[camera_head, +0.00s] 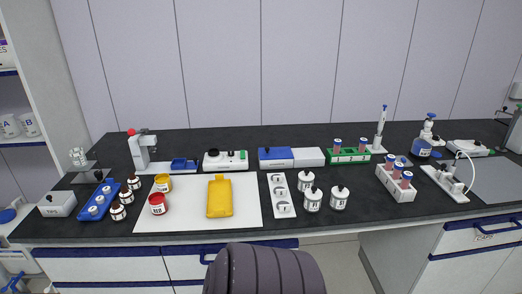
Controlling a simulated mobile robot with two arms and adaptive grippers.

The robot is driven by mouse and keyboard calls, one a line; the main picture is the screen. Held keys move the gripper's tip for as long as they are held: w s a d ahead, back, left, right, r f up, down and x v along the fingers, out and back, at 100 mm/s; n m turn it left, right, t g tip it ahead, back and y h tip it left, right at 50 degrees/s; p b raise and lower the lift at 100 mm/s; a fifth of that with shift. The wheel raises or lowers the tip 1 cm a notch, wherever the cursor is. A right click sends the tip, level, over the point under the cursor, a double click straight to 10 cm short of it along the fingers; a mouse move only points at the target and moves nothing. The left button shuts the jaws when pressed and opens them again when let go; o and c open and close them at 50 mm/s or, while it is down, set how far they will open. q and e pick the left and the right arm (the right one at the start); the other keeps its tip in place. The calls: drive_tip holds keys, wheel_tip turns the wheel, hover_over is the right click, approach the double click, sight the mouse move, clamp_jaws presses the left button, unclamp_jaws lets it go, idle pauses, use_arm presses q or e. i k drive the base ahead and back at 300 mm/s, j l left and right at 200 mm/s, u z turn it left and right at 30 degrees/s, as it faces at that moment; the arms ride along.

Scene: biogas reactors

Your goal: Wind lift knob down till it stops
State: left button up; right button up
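A white stand (141,153) with a red knob (132,132) on top stands at the back left of the black bench. I cannot tell for sure whether this red knob is the lift knob. Another device at the far right end, with a white tube (466,158), is too small to show any knob clearly. Neither of my grippers shows in the head view, so nothing is seen touching a knob.
Shelves (9,72) stand left.

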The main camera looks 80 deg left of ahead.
sight(98, 174)
drive_tip(key=k+u, duration=0.25)
drive_tip(key=u, duration=0.15)
drive_tip(key=k+j+u, duration=0.15)
drive_tip(key=u, duration=0.3)
drive_tip(key=k+j+u, duration=0.2)
drive_tip(key=u, duration=0.2)
drive_tip(key=k+u, duration=0.1)
drive_tip(key=u, duration=1.65)
